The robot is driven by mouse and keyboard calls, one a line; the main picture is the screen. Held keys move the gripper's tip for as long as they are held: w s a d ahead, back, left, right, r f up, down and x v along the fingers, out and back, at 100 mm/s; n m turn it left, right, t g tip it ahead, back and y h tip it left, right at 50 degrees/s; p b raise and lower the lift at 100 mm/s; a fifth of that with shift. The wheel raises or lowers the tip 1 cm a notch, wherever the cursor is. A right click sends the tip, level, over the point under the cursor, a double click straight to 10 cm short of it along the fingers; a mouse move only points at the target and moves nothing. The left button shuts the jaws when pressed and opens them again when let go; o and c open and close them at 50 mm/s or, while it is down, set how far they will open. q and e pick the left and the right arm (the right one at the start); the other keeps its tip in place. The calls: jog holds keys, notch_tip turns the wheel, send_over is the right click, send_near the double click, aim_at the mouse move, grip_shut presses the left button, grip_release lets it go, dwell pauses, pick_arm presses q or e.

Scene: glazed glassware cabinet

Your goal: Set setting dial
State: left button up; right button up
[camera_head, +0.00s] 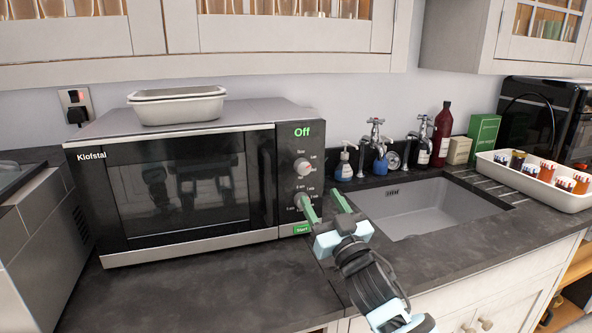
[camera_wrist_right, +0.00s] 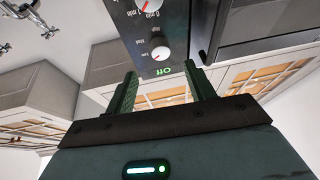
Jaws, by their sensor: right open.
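The black microwave (camera_head: 185,190) stands on the counter, its door shut and its green display (camera_head: 302,131) reading "Off". Its upper white dial (camera_head: 303,166) also shows in the right wrist view (camera_wrist_right: 160,53), next to power labels such as Low and High. The lower dial (camera_head: 302,200), with minute marks, is partly hidden behind a finger; its edge shows in the wrist view (camera_wrist_right: 155,6). My right gripper (camera_head: 325,203) is open and empty in front of the panel's lower right part. Its fingers (camera_wrist_right: 164,88) touch neither dial. My left gripper is not in view.
A green Start button (camera_head: 302,229) sits below the dials. A light dish (camera_head: 178,108) rests on the microwave. Right of it are a sink (camera_head: 425,208), taps (camera_head: 375,140), bottles and a white tray (camera_head: 545,192) of jars. The counter in front is clear.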

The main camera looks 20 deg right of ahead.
aim_at(305, 170)
jog(key=x, duration=0.6)
jog(key=shift+w+r, duration=0.25)
jog(key=shift+r, duration=0.15)
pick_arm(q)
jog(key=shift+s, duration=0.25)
pick_arm(e)
jog(key=shift+w+a+r, duration=0.15)
jog(key=shift+w+r, duration=0.05)
jog(key=shift+w, duration=0.45)
jog(key=c, duration=1)
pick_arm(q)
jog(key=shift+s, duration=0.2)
pick_arm(e)
jog(key=shift+o, duration=0.2)
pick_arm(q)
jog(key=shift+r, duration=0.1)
